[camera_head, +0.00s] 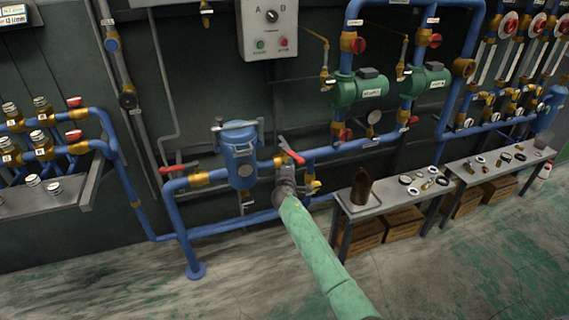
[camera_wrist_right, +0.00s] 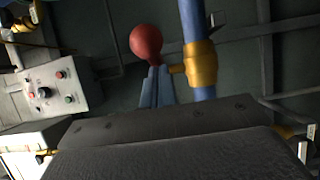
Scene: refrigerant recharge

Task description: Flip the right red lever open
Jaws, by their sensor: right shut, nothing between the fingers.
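The right red lever (camera_head: 291,152) sits on the blue pipe just right of the blue filter vessel (camera_head: 240,160), slanting down to the right. My right gripper (camera_head: 286,172) is right below and in front of it, shut and empty. In the right wrist view the lever's red end (camera_wrist_right: 146,41) shows as a rounded shape just beyond my closed fingertips (camera_wrist_right: 156,74). I cannot tell whether they touch. The brass valve fitting (camera_wrist_right: 201,64) on the blue pipe is to its right. The left red lever (camera_head: 178,168) lies about level on the other side of the vessel. My left gripper is out of view.
Green pumps (camera_head: 358,90) and a control box (camera_head: 268,28) are on the wall above. The floor in front is clear.

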